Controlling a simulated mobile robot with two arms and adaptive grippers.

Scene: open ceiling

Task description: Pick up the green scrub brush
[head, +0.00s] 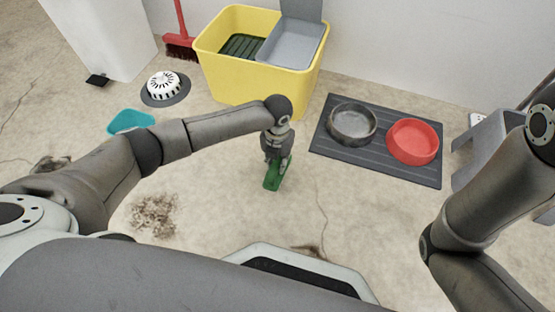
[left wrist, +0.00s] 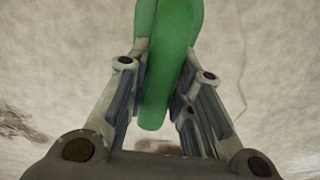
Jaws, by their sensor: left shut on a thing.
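The green scrub brush (head: 273,179) is below my left gripper (head: 277,161) in the head view, in front of the yellow bucket. In the left wrist view, the brush (left wrist: 168,55) runs from the top edge down between the two fingers of the left gripper (left wrist: 168,85). The fingers are shut on its green body. I cannot tell whether the brush touches the floor. My right arm comes in at the right of the head view, but its gripper is out of view.
A yellow bucket (head: 228,74) with a grey insert stands behind. A dark mat (head: 377,166) holds a grey bowl (head: 352,123) and a red bowl (head: 412,141). A teal dustpan-like piece (head: 130,121) and a white domed thing (head: 164,85) lie left. The floor around the brush is clear.

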